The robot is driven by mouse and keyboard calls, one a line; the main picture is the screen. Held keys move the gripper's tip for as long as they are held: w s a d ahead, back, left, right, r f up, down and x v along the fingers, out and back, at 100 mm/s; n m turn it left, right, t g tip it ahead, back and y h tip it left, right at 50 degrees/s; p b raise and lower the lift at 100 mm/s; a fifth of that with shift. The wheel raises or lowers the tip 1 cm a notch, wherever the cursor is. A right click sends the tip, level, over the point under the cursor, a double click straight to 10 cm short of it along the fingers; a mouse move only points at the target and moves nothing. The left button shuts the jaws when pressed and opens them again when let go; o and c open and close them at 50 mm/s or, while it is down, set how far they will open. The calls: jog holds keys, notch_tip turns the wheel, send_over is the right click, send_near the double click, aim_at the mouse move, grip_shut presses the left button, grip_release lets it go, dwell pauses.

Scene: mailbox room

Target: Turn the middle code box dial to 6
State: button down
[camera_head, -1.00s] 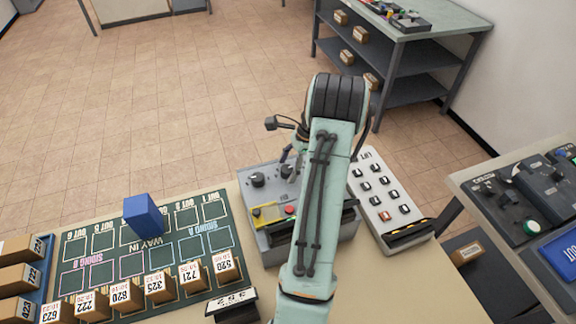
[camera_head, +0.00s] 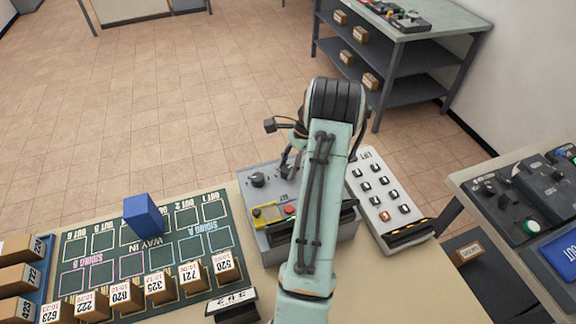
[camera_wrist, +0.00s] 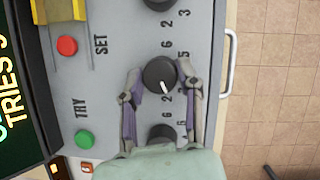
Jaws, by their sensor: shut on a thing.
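The grey code box (camera_head: 272,232) stands on the table, with black dials in a row on its face. In the wrist view, the middle dial (camera_wrist: 159,74) is a round black knob with a white mark pointing down and slightly right. Digits are printed beside the dials; a 2 and a 6 show just below the middle one. My gripper (camera_wrist: 161,80) has one finger on each side of this dial and is shut on it. In the head view my gripper (camera_head: 290,163) partly hides the dial.
In the wrist view, another dial (camera_wrist: 158,4) is cut off at the top and one (camera_wrist: 162,132) sits below, partly hidden by my wrist. A red SET button (camera_wrist: 67,46) and green TRY button (camera_wrist: 85,139) lie left. A white panel (camera_head: 382,197) stands beside the box.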

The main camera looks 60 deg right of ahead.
jog(key=n+g, duration=0.1)
jog(key=n, duration=0.2)
jog(key=n+g, duration=0.1)
jog(key=n, duration=0.3)
jog(key=shift+w+f+g+y, duration=0.1)
jog(key=shift+g+y, duration=0.3)
jog(key=n+g, duration=0.1)
jog(key=n, duration=0.3)
jog(key=n+g+h, duration=0.1)
jog(key=n, duration=0.2)
jog(key=shift+w+n+g, duration=0.1)
jog(key=shift+n+g, duration=0.2)
jog(key=n+g+h, duration=0.1)
jog(key=n, duration=0.2)
jog(key=shift+a+n, duration=0.1)
jog(key=shift+n, duration=0.2)
jog(key=n+h, duration=0.1)
jog(key=n, duration=0.2)
jog(key=shift+n+h, duration=0.3)
jog(key=shift+n, duration=0.1)
jog(key=n+h, duration=0.2)
jog(key=n, duration=0.4)
jog(key=shift+a, duration=0.1)
jog(key=shift+n+h, duration=0.3)
